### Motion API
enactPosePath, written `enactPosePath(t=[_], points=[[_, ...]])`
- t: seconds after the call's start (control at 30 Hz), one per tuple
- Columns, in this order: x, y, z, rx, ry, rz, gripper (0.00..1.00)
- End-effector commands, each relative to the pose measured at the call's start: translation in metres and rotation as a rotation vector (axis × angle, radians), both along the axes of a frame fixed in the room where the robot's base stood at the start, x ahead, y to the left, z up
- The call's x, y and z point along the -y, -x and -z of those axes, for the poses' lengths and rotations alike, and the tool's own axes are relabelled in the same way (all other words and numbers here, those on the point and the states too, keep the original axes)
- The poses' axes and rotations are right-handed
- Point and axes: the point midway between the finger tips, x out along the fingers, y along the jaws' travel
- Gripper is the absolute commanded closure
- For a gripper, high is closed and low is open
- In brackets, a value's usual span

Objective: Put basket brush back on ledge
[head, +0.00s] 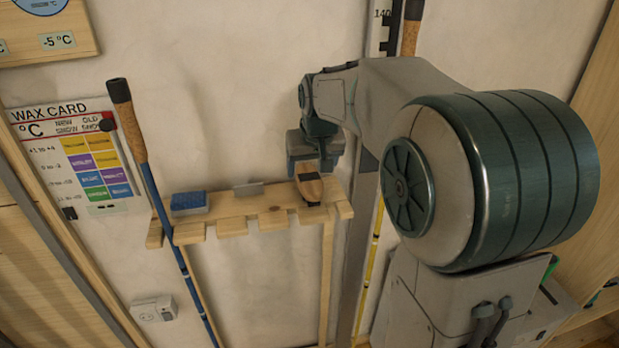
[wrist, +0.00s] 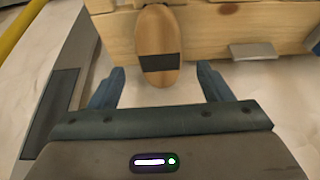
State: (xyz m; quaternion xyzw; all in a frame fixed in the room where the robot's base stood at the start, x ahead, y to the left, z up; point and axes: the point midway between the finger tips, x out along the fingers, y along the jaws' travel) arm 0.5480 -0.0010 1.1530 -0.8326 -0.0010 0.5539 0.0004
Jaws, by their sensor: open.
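The basket brush (head: 309,186), an oval wooden body with a dark band across it, is at the right end of the wooden ledge (head: 238,206). In the wrist view the brush (wrist: 157,30) lies over the ledge planks (wrist: 210,30), and its near rounded end reaches past the plank edge. My gripper (head: 318,165) is just above and behind the brush in the head view. In the wrist view its open fingers (wrist: 161,72) stand on either side of the brush's near end, with a gap on both sides. The brush's underside is hidden.
A grey metal plate (head: 248,188) and a blue block (head: 189,202) are on the ledge to the left. A blue pole with a cork grip (head: 127,120) leans at the ledge's left end. A yellow pole (head: 371,258) stands to the right.

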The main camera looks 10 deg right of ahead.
Motion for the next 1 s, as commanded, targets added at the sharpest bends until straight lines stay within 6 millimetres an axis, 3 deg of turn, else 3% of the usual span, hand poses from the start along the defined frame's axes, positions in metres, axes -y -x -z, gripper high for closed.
enactPosePath(t=[0.1,0.3,0.53,0.63,0.77,1.0], points=[[0.000,0.010,-0.025,0.005,0.000,0.000,0.28],[0.000,0.022,-0.052,0.001,0.000,0.000,0.28],[0.000,0.027,-0.061,-0.001,0.000,0.000,0.28],[0.000,0.040,-0.057,-0.009,-0.001,0.000,0.28],[0.001,0.083,-0.040,-0.030,-0.003,-0.001,0.28],[0.000,0.191,0.019,-0.089,-0.002,-0.005,0.28]])
